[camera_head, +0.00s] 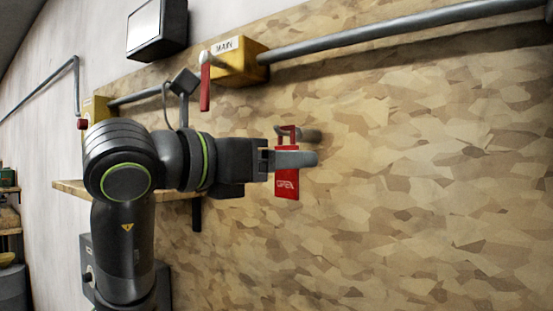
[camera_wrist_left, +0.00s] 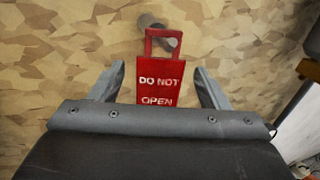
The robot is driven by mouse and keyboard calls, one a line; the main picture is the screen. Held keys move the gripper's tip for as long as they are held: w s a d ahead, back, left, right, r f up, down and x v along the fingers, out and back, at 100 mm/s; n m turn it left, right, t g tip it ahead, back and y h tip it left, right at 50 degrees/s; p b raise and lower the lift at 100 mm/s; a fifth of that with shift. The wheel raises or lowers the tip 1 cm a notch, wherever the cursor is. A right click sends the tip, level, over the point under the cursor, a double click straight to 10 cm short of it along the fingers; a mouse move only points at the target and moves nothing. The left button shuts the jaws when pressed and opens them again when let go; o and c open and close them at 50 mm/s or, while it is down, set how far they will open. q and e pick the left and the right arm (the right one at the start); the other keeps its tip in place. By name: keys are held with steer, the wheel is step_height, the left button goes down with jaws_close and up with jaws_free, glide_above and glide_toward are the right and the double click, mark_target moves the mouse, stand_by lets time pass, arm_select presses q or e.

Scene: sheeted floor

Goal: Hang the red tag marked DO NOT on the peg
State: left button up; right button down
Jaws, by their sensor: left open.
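The red tag (camera_wrist_left: 158,82), marked DO NOT OPEN, is at the board with its loop handle around a grey peg (camera_wrist_left: 152,22) in the left wrist view. The tag also shows upright in the head view (camera_head: 287,187), below the peg (camera_head: 310,135). My left gripper (camera_wrist_left: 160,88) is open, with one finger on each side of the tag and a gap visible at both sides. In the head view my left gripper (camera_head: 300,160) comes in from the left, and its finger covers part of the tag. My right gripper is not in view.
A yellow box labelled MAIN (camera_head: 238,62) with a red lever (camera_head: 205,86) sits up and left on the board. A grey pipe (camera_head: 400,25) runs right from it. A wooden shelf (camera_head: 75,187) is behind my left arm. The board at right is clear.

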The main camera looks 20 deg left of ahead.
arm_select(q)
steer(key=b+v, duration=0.8)
steer(key=v, duration=0.9)
steer(key=shift+s, duration=0.25)
